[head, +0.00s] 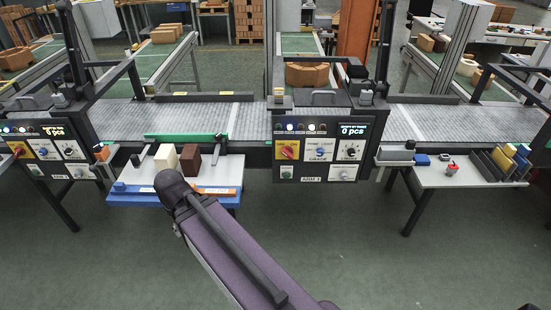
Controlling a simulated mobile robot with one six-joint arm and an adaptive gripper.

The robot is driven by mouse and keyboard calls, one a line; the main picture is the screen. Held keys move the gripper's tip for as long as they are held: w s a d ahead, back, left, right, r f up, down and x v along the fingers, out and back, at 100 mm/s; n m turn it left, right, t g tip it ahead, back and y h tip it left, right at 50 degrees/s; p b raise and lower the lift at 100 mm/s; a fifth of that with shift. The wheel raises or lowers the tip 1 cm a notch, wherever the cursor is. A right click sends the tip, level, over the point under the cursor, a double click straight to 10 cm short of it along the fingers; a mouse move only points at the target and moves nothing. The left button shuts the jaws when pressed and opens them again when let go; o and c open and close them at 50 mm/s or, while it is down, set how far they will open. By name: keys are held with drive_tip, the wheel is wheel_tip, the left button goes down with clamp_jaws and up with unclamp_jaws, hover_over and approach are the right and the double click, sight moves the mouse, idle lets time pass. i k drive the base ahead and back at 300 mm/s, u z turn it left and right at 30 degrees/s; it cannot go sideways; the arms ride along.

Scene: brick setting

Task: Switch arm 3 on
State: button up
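The control panel labelled ARM 3 (312,180) is on the front of the conveyor frame, right of the picture's middle. On its left side is a red rotary handle on a yellow plate (287,150). A small green control (287,172) is below it. A knob on a blue plate (320,152) and a black knob on a white plate (350,150) are to its right. The display (352,131) reads "0 pcs" and small lamps are lit beside it. The exact handle angle is too small to tell. My purple arm reaches up from below, left of the panel; my gripper is not visible.
Another panel (50,150) is at the far left. A side table (228,170) with a cream block (165,158) and a brown block (190,160) stands left of the ARM 3 panel. Another table (435,178) is to its right. Green floor in front of the panel is clear.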

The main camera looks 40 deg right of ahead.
sight(288, 152)
drive_tip(key=u, duration=0.15)
drive_tip(key=k, duration=1.2)
drive_tip(key=z, duration=1.6)
drive_tip(key=i, duration=0.55)
drive_tip(key=u, duration=0.1)
